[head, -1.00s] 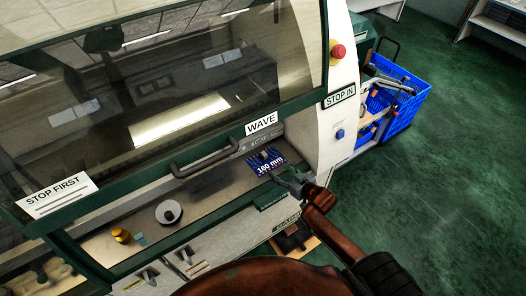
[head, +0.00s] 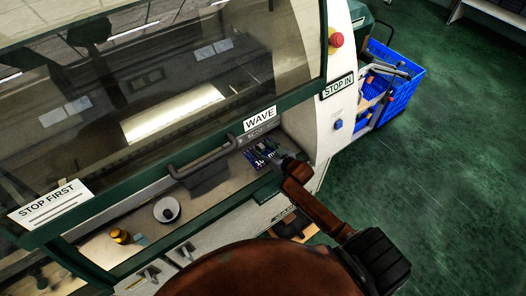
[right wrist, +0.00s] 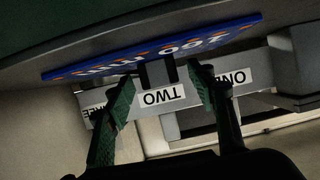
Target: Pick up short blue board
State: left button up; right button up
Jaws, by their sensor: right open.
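The short blue board (head: 257,163), marked "160 mm", lies on the machine's ledge under the WAVE label. My right gripper (head: 274,154) is over its right part and hides some of the print. In the right wrist view the board (right wrist: 110,67) is a thin blue slab, its print upside down. The open right fingers (right wrist: 160,74) reach to its near edge, with a dark two-pronged part (right wrist: 158,72) between them. I cannot tell whether they touch the board. My left gripper is not in view.
A grey strip with the upside-down label TWO (right wrist: 163,96) lies beyond the fingers. The machine's window handle (head: 200,162) is left of the board. A white round item (head: 166,209) and a yellow item (head: 120,236) are on the ledge. A blue crate (head: 402,92) stands right.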

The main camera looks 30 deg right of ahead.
jog(key=c, duration=0.8)
grip_shut()
